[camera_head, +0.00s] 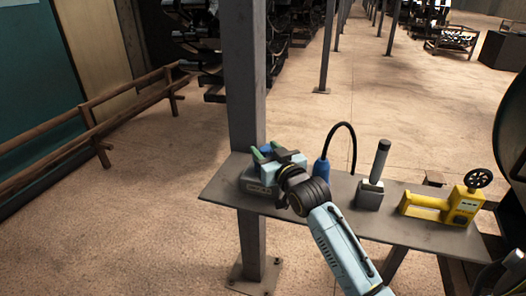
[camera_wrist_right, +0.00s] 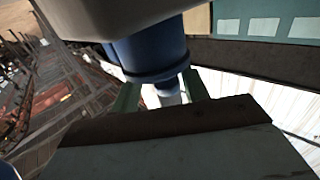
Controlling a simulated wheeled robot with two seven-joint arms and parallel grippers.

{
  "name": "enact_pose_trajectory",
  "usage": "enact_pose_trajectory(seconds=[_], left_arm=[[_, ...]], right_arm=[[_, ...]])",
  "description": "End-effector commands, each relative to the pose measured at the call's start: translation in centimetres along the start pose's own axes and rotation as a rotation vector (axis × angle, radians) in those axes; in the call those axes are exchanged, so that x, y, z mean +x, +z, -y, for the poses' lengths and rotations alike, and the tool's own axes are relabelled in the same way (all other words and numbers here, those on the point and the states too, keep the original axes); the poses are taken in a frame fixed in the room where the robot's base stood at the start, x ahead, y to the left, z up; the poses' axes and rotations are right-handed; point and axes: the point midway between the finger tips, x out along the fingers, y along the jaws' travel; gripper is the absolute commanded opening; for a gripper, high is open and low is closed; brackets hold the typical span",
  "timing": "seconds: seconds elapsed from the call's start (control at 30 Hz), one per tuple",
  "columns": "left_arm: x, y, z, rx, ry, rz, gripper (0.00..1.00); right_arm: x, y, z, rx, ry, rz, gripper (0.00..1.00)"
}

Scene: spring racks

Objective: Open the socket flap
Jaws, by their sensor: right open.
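A grey box (camera_head: 252,184), which looks like the socket housing, sits at the left end of the shelf, mostly hidden by my right gripper. My right gripper (camera_head: 266,152) is open over it, with green fingers. In the right wrist view its fingers (camera_wrist_right: 161,91) stand on either side of the pale lower end of a blue cylindrical part (camera_wrist_right: 150,50), below a grey body (camera_wrist_right: 130,15). I cannot tell whether the fingers touch it. The flap is not clearly visible.
A blue plug (camera_head: 321,168) with a black cable stands to the right on the shelf (camera_head: 400,227). Beyond it are a grey block with an upright handle (camera_head: 370,192) and a yellow valve-like device (camera_head: 460,205).

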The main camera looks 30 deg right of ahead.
Motion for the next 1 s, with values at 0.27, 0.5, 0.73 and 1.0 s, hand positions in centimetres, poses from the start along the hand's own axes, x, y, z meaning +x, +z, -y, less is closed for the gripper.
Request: enact_pose_trajectory(seconds=[0.27, 0.5, 0.73, 1.0], left_arm=[[0.7, 0.4, 0.2, 0.012, -0.004, 0.010, 0.36], [0.7, 0.3, 0.2, 0.014, -0.004, 0.006, 0.36], [0.5, 0.3, 0.2, 0.015, -0.004, 0.005, 0.36], [-1.1, -0.4, 0.1, 0.004, -0.002, 0.045, 0.36]], right_arm=[[0.0, 0.7, 0.0, -0.001, 0.001, -0.001, 0.28], [0.0, 0.7, -0.4, -0.003, 0.007, -0.001, 0.00], [0.0, 0.7, -0.6, -0.005, 0.010, 0.003, 0.00], [0.1, 0.0, -0.6, 0.032, 0.010, 0.044, 0.00]])
